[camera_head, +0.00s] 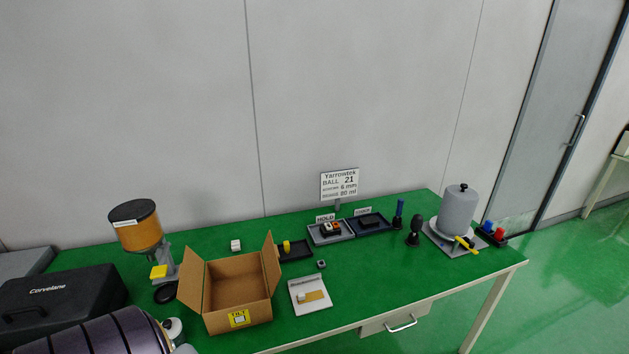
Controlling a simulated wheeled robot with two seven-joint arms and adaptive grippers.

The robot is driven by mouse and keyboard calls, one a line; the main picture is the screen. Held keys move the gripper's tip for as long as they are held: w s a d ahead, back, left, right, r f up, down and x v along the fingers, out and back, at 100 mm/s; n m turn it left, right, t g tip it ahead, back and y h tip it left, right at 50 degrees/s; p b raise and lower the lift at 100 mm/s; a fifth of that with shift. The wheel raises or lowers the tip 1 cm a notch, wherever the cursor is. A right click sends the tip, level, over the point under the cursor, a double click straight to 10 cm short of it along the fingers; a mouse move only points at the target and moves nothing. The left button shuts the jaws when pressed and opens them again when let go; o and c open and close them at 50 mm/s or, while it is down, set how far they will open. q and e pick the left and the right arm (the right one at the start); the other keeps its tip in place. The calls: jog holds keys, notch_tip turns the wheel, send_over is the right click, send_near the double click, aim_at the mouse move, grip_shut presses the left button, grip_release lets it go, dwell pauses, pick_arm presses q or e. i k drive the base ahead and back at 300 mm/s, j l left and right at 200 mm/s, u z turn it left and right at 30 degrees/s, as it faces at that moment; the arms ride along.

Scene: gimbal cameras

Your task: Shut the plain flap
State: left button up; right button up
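An open cardboard box (237,278) stands on the green table, left of the middle. Its left flap (191,280) and right flap (271,263) stand up and lean outward; both look plain brown. A yellow label (239,318) with dark lettering is on the front of the box; I cannot tell whether it sits on a hanging flap or the front wall. The box looks empty, though part of its floor is hidden by the front. Neither gripper shows in the head view.
A hopper with orange contents (139,226) and a black case (60,302) stand left of the box. A small tray (295,257) with a yellow piece is close to the right flap. The table's right front is clear.

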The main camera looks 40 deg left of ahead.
aim_at(270, 252)
jog(key=i+l+u, duration=0.2)
jog(key=l+u, duration=0.3)
jog(key=i+l+u, duration=0.15)
jog(key=l+u, duration=1.3)
jog(key=k+l+u, duration=0.1)
jog(key=l+u, duration=0.35)
jog(key=k+l+u, duration=0.2)
jog(key=l+u, duration=0.3)
jog(key=j+z, duration=0.3)
jog(key=z, duration=0.2)
jog(key=j+z, duration=0.25)
jog(key=z, duration=0.2)
jog(key=k+j+z, duration=0.1)
jog(key=j+z, duration=0.15)
jog(key=z, duration=0.25)
